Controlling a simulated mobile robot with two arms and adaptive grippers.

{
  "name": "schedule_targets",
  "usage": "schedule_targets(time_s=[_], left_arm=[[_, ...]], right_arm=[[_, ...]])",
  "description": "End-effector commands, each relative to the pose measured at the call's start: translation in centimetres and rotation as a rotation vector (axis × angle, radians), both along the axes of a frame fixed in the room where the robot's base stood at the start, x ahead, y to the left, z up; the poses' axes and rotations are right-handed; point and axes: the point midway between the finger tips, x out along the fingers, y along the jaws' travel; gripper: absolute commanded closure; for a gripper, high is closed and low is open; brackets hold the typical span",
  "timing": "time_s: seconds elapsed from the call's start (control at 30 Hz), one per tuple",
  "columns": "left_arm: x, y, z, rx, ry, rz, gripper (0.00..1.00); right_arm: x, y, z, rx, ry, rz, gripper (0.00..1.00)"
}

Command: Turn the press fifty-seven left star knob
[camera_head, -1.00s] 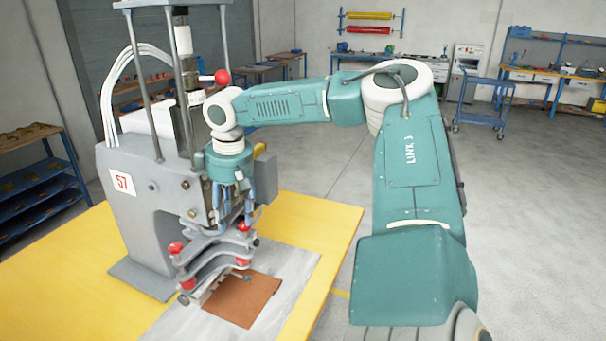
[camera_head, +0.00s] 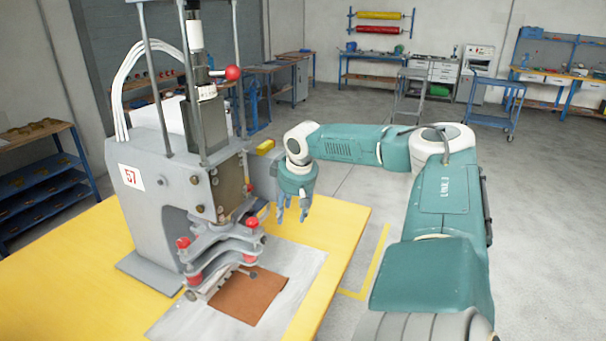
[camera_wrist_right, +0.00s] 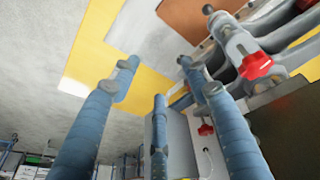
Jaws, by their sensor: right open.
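The grey press (camera_head: 140,215) carries a white label (camera_head: 131,177) reading 57 and stands on a yellow table. Red knobs sit on its lower clamp: an upper left knob (camera_head: 183,242), a lower left knob (camera_head: 194,279), an upper right knob (camera_head: 252,222) and a lower right knob (camera_head: 250,258). I cannot tell which one is the left star knob. My right gripper (camera_head: 291,212) is open and empty, to the right of the clamp and apart from it. In the right wrist view, a red star-shaped knob (camera_wrist_right: 257,66) shows right of my spread fingers (camera_wrist_right: 156,75). My left gripper is out of view.
A brown sheet (camera_head: 250,297) lies on a grey plate (camera_head: 185,324) in front of the press. A red ball-ended lever (camera_head: 233,73) sticks out above. The yellow table (camera_head: 50,280) has bare room at left. Shelves (camera_head: 45,180) stand farther left.

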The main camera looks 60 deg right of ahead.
Motion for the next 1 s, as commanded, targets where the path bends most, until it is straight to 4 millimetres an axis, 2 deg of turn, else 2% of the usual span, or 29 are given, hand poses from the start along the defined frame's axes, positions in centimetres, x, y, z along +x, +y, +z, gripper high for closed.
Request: schedule_targets(time_s=[0.1, 0.33, 1.0], left_arm=[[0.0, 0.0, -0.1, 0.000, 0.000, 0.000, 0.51], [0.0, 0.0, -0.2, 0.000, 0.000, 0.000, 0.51], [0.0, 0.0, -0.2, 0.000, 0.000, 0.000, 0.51]], right_arm=[[-0.9, -1.4, -1.5, -0.009, -0.007, -0.022, 0.54], [-1.9, -3.1, -3.0, -0.024, -0.013, -0.045, 0.54], [-2.1, -3.4, -3.3, -0.028, -0.014, -0.050, 0.54]])
